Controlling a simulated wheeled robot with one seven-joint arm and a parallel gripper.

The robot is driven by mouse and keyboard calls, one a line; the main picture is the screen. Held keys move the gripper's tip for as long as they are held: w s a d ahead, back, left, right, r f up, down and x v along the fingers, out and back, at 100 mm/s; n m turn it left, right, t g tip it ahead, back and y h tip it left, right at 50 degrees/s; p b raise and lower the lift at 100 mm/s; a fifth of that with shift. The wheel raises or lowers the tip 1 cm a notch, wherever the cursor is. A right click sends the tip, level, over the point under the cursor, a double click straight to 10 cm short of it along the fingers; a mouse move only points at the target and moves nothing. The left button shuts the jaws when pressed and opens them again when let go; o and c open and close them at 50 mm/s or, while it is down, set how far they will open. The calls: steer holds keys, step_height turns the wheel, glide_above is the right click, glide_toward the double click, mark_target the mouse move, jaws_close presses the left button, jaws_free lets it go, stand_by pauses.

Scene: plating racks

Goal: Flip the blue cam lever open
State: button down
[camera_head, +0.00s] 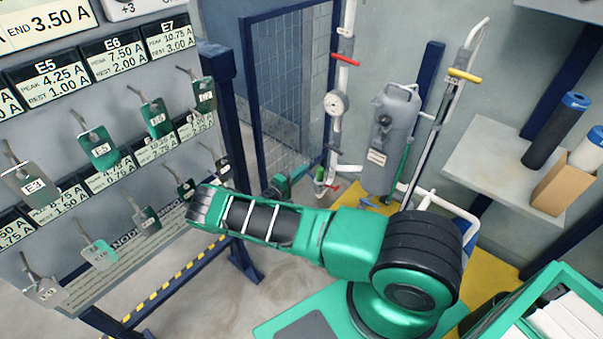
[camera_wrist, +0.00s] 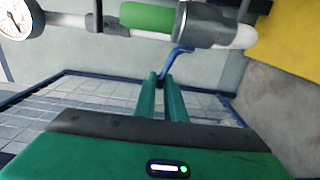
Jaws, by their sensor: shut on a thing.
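The blue cam lever (camera_wrist: 180,54) shows in the wrist view as a short bent arm below a grey coupling (camera_wrist: 208,24). A green sleeve (camera_wrist: 147,16) sits beside the coupling on the same pipe. My gripper (camera_wrist: 162,78) points at the lever from below, and its two green fingers are closed on the lever's near end. The fingertips hide that end. In the head view the green sleeve (camera_head: 319,174) is on the upright pipe, and part of my gripper shows just left of it. The lever is too small there to make out clearly.
A pressure gauge (camera_head: 336,103) is higher on the pipe, with a red handle (camera_head: 343,59) above. A grey canister (camera_head: 390,140) stands to the right. A mesh panel (camera_head: 290,85) is behind. A tag board (camera_head: 95,150) fills the left side.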

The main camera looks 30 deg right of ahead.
steer(key=shift+s+d+f, duration=0.1)
steer(key=shift+s+d, duration=0.05)
steer(key=shift+s, duration=0.1)
steer(key=c, duration=1.9)
jaws_free()
steer(key=shift+c, duration=0.2)
steer(key=shift+o, duration=0.4)
steer(key=shift+w, duration=0.1)
steer(key=v, duration=1.1)
steer(key=shift+w, duration=0.15)
